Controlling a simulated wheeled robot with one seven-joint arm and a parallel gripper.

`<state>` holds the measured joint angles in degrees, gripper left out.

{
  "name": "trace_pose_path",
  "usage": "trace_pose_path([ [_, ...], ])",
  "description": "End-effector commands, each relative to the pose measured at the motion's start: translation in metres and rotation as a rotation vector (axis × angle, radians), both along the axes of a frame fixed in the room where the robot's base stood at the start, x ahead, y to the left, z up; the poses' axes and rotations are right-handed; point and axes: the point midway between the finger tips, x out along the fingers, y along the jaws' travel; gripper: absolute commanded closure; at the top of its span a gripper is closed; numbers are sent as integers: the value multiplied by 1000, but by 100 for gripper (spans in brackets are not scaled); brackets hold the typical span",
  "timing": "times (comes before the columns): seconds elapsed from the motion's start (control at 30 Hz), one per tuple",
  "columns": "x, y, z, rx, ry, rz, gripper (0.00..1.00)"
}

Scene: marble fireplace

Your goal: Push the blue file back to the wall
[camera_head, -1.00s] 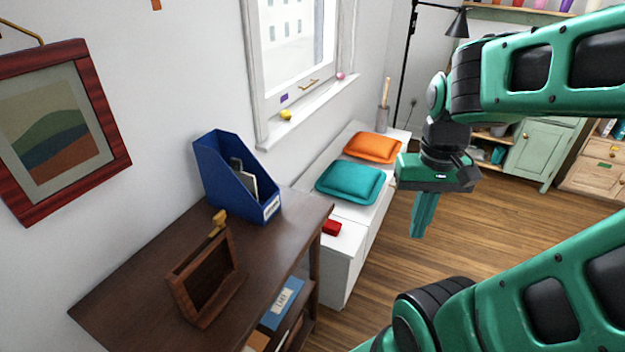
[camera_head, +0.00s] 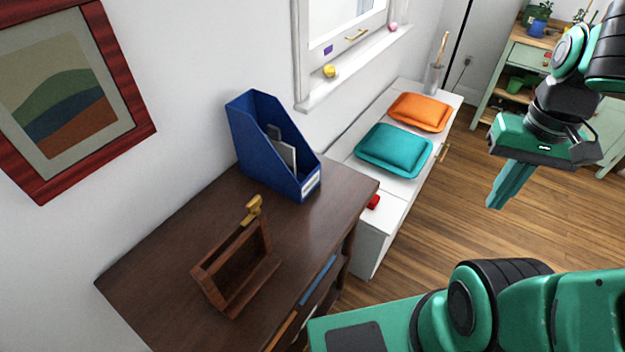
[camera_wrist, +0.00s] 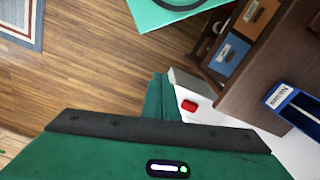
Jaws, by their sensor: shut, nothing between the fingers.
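The blue file (camera_head: 258,140) is an open-topped magazine holder with a slanted side and a white label on its front. It stands upright on the dark wooden desk (camera_head: 150,270), near the wall (camera_head: 190,110), with papers inside. I cannot tell if its back touches the wall. Part of it shows at the right edge of the wrist view (camera_wrist: 295,105). My gripper (camera_head: 495,203) is shut and empty, pointing down over the floor, well to the right of the desk and apart from the file. Its fingers also show in the wrist view (camera_wrist: 160,95).
A brown wooden holder (camera_head: 235,270) with a yellow-topped piece stands in front of the file. A white bench (camera_head: 375,230) with teal (camera_head: 395,150) and orange (camera_head: 420,112) cushions and a red block (camera_head: 373,202) lies between desk and gripper. A framed picture (camera_head: 70,100) hangs left.

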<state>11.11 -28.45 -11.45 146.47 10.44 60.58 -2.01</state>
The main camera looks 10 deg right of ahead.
Motion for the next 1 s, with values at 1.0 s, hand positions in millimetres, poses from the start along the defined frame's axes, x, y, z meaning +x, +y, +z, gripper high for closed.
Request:
trace_pose_path([
  [1.0, 173, 267, -41, -2, 2, 1285, 100],
])
